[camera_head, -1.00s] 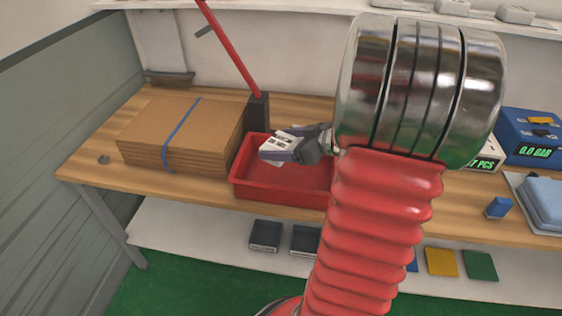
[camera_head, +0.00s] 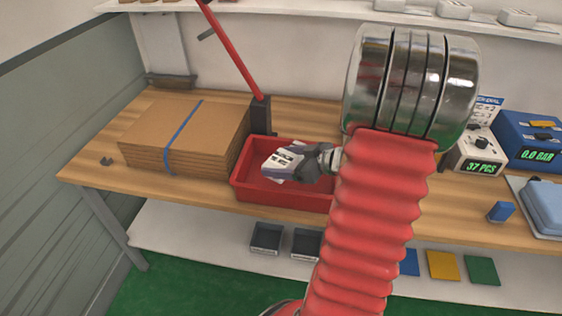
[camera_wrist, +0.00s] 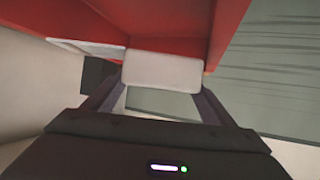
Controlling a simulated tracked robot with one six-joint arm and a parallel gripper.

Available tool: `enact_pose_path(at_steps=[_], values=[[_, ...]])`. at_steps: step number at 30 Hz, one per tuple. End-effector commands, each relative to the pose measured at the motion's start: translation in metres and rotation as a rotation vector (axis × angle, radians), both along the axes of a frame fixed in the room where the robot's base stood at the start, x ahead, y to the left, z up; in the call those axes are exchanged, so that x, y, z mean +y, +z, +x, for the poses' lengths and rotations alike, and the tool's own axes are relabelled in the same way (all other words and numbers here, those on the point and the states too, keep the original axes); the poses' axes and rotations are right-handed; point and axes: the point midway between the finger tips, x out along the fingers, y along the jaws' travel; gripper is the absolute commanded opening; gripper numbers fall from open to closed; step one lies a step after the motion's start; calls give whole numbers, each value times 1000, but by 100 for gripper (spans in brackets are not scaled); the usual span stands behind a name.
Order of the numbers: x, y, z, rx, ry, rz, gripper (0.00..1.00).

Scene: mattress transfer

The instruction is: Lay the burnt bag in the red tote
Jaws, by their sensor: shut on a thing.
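The red tote (camera_head: 262,193) sits on the wooden bench, open at the top. My gripper (camera_head: 280,162) is over the tote's opening, and its red walls (camera_wrist: 180,28) fill the top of the wrist view. My gripper, also in the wrist view (camera_wrist: 160,88), is shut on a pale, flat bag (camera_wrist: 162,69) held between its two dark fingers. In the head view only small light parts show at the jaws, and I cannot make out burn marks. Whether the bag touches the tote floor is not clear.
Strapped cardboard sheets (camera_head: 183,137) lie left of the tote. A red lever on a dark stand (camera_head: 260,113) rises behind it. A counter reading 37 PCS (camera_head: 478,155), a blue gauge box (camera_head: 530,138) and a small blue block (camera_head: 501,211) stand to the right.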

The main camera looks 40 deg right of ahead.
Motion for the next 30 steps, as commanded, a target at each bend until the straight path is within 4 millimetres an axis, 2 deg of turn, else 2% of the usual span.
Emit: enact_pose_path(at_steps=[25, 26, 30], values=[[-1, -12, 0, 0, -1, 0, 53], [0, -12, 0, 0, -1, 0, 79], [0, -12, 0, 0, -1, 0, 88]])
